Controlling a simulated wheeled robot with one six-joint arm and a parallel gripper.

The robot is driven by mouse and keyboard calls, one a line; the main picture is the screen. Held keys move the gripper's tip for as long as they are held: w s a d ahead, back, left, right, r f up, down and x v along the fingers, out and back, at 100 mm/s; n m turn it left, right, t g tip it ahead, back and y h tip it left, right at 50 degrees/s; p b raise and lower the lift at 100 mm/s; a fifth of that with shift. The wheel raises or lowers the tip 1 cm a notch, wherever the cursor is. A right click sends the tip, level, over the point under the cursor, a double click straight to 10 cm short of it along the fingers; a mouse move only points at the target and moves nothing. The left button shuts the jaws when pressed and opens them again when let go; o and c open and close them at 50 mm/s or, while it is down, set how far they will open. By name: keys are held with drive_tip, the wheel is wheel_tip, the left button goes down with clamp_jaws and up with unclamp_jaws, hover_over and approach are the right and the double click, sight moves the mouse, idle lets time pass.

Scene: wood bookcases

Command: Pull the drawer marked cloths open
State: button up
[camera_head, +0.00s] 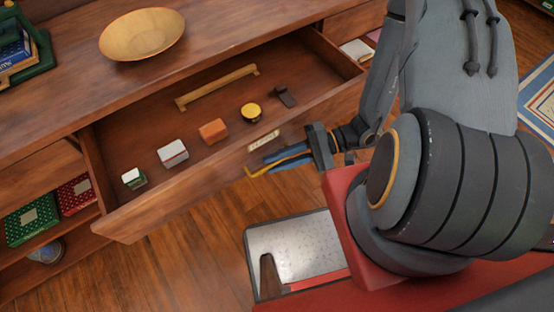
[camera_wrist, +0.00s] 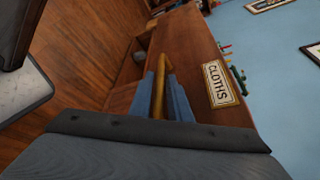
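The drawer marked cloths stands pulled far out of the wooden cabinet, and its front (camera_head: 185,197) is clear of the cabinet. Its framed label (camera_head: 263,140) is on the front; the label (camera_wrist: 220,84) reads CLOTHS in the wrist view. My gripper (camera_head: 268,164) is at the outside of the drawer front, its blue fingers around the brass handle (camera_wrist: 159,85). The fingers lie close on both sides of the handle and appear shut on it. Part of the handle is hidden by the fingers.
In the drawer lie a brass-coloured bar (camera_head: 216,87), an orange block (camera_head: 213,131), a white box (camera_head: 173,153), a green-and-white box (camera_head: 133,178), a yellow-topped round thing (camera_head: 251,112) and a dark piece (camera_head: 285,96). A gold bowl (camera_head: 142,34) stands on the cabinet top.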

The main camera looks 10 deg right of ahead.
drive_tip(key=b+v, duration=0.1)
drive_tip(key=v, duration=0.7)
drive_tip(key=shift+a, duration=0.1)
idle(0.5)
drive_tip(key=w+d+r+n+h, duration=0.1)
drive_tip(key=w+r+n+h, duration=0.1)
drive_tip(key=r+h, duration=0.5)
drive_tip(key=w+d+r+n+h, duration=0.1)
drive_tip(key=r+n+h, duration=0.3)
drive_tip(key=r+h, duration=0.4)
wheel_tip(320, 180, up, 5)
drive_tip(key=shift+w+d+r+t+h, duration=0.15)
drive_tip(key=shift+w+d+t+h, duration=0.15)
drive_tip(key=shift+w, duration=0.4)
